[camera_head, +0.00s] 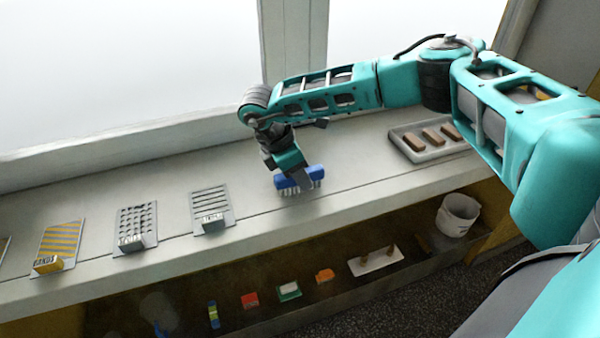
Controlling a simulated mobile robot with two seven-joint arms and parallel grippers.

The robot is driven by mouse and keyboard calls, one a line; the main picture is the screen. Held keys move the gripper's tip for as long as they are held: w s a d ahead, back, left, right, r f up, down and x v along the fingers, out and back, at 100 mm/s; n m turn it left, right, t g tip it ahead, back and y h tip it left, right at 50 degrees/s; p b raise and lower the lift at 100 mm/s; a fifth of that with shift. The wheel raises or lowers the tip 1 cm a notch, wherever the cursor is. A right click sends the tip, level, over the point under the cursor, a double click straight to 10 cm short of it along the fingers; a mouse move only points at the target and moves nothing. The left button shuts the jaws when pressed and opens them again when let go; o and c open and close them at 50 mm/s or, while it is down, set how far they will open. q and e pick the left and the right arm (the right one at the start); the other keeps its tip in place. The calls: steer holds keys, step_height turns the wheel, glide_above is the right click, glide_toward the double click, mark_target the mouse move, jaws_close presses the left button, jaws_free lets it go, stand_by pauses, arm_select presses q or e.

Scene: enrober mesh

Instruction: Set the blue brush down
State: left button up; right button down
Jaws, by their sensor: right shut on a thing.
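The blue brush (287,183) has a blue back and pale bristles that point down. It is at the middle of the pale counter (340,205). My right gripper (303,178) is shut on the brush from above. The bristles are at or just above the counter top; I cannot tell whether they touch. My left gripper does not show.
Left of the brush stand several labelled plates: a slotted one (211,200), a perforated one (137,218) and a yellow-striped one (62,240). A tray (418,158) with brown bars lies right. A shelf below holds small items and a white bucket (457,216).

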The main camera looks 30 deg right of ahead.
steer(key=c, duration=0.8)
jaws_free()
steer(key=shift+f, duration=0.1)
steer(key=v, duration=1.2)
steer(key=shift+b, duration=0.3)
steer(key=shift+a, duration=0.1)
